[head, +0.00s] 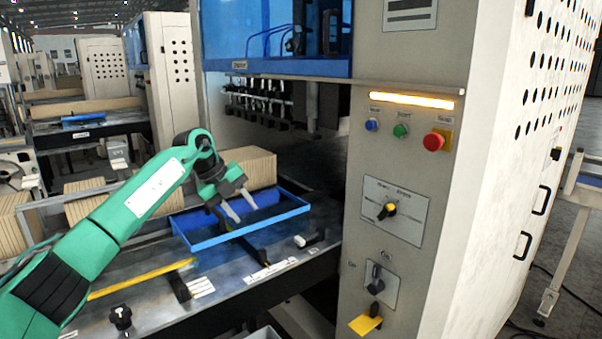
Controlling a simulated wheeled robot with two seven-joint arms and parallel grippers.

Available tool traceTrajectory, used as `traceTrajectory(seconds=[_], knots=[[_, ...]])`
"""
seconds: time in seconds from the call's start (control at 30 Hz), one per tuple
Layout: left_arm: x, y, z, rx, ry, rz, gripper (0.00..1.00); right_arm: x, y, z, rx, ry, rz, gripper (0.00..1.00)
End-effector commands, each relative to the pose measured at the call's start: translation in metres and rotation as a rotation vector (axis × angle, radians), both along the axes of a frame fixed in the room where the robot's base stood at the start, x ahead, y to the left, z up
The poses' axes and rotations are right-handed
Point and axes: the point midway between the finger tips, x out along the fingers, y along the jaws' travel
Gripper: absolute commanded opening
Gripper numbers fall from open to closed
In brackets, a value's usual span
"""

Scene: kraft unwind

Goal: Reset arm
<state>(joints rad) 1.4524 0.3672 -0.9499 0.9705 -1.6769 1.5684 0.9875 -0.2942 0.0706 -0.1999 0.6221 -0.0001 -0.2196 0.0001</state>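My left arm, green with black joints, reaches in from the lower left in the head view. Its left gripper (241,206) has two grey fingers spread apart, pointing down and to the right. Nothing shows between them. The gripper is over the blue tray (207,243) on the machine's metal table. Whether the fingertips touch the tray cannot be told. My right gripper is not in view.
The control panel at right has a blue button (371,125), a green button (400,131), a red knob (433,142) and a yellow-black rotary switch (386,211). Kraft stacks (252,166) lie behind the tray. A yellow strip (140,279) lies along the table.

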Motion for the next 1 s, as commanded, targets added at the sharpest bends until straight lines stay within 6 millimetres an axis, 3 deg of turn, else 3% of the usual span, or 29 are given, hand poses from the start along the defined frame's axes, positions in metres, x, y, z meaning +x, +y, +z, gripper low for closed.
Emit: traceTrajectory(seconds=[0.17,0.3,0.5,0.6,0.73,0.87,1.0], knots=[[-0.01,-0.061,-0.033,-0.212,-0.062,-0.092,0.38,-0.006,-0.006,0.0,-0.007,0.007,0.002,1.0],[-0.03,-0.118,-0.053,-0.475,-0.129,-0.142,0.38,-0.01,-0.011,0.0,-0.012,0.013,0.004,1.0],[-0.062,-0.169,-0.056,-0.866,-0.217,-0.09,0.38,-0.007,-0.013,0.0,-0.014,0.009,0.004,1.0],[-0.075,-0.178,-0.053,-1.049,-0.25,-0.009,0.38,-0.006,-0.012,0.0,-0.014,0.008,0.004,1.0],[-0.088,-0.172,-0.052,-1.256,-0.282,0.149,0.38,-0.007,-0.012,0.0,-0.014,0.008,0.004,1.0],[-0.098,-0.151,-0.058,-1.424,-0.299,0.36,0.38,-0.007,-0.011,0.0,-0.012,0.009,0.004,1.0],[-0.107,-0.115,-0.078,-1.546,-0.296,0.634,0.38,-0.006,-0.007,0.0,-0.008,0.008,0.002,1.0]])
